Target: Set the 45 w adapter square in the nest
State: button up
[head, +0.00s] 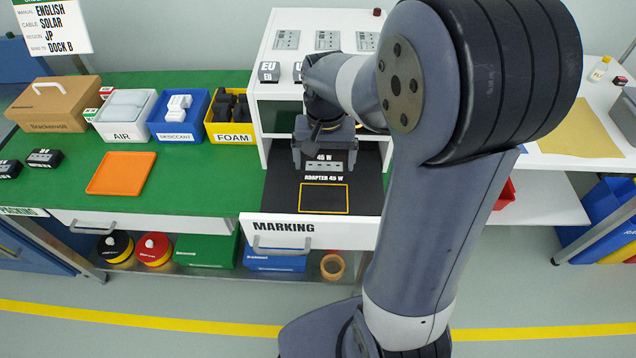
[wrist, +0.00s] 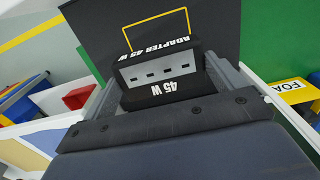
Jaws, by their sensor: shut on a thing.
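The 45 W adapter (wrist: 160,76) is a dark block with a grey face, several small ports and a white "45 W" label. My gripper (head: 324,158) is shut on it, one finger on each side. In the head view the adapter (head: 323,168) hangs over the black drawer surface, just behind the "ADAPTER 45 W" lettering. The nest (head: 325,198) is a yellow outlined rectangle on that black surface, empty, nearer the drawer front. In the wrist view the nest outline (wrist: 157,24) lies beyond the adapter, partly hidden by it. I cannot tell how high the adapter is above the surface.
The open drawer marked MARKING (head: 284,230) has a raised front edge with a handle. A white shelf unit (head: 283,125) stands behind the drawer. Left on the green bench are the yellow FOAM bin (head: 232,138), other bins and an orange tray (head: 121,173).

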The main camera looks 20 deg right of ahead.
notch_tip(320, 180, down, 10)
jog(key=shift+r, duration=0.2)
jog(key=shift+f+b, duration=0.1)
jog(key=shift+b, duration=0.25)
jog(key=o, duration=0.6)
jog(key=shift+f, duration=0.1)
jog(key=shift+o, duration=1.2)
jog(key=shift+r, duration=0.3)
notch_tip(320, 180, up, 12)
jog(key=shift+f+p, duration=0.1)
jog(key=shift+p, duration=0.55)
jog(key=shift+f, duration=0.1)
